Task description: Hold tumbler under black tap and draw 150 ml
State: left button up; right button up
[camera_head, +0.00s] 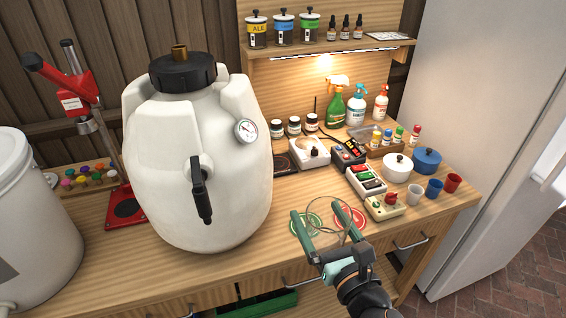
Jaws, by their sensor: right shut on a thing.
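A big white fermenter (190,130) with a black lid stands on the wooden workbench (120,262). The black tap (201,192) is on its front, with a long handle pointing down. My right gripper (326,222) comes in from the lower right and is shut on a clear glass tumbler (329,205). The tumbler is to the right of the tap and apart from it, in front of a green and a red round mat. Its see-through wall makes its contents hard to tell. My left gripper is not in view.
A red capping press (75,95) and a white bucket (30,215) stand at the left. Bare bench lies in front of the fermenter.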

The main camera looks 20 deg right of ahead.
jog(key=s+a+r+n+g+y, duration=0.1)
jog(key=a+n+g+y, duration=0.2)
jog(key=a+n+y, duration=0.5)
jog(key=s+a+r+n+g+y, duration=0.1)
jog(key=s+a+n+g+y, duration=0.3)
jog(key=a, duration=0.7)
jog(key=shift+s+a+f+n+g+y, duration=0.25)
jog(key=shift+a+f+g+y, duration=0.4)
jog(key=shift+y, duration=0.1)
jog(key=shift+s+a+f+n+g+y, duration=0.2)
jog(key=shift+s+a+f+g+y, duration=0.1)
jog(key=shift+a+f+g+y, duration=0.4)
jog(key=shift+s+a+f+n+g+y, duration=0.25)
jog(key=shift+a+f+g+y, duration=0.35)
jog(key=shift+y, duration=0.25)
jog(key=shift+w+f, duration=0.15)
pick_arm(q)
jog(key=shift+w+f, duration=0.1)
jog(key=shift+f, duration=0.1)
pick_arm(e)
jog(key=w+f, duration=0.2)
jog(key=w, duration=0.7)
jog(key=shift+w+d+f, duration=0.25)
jog(key=shift+w+f, duration=0.1)
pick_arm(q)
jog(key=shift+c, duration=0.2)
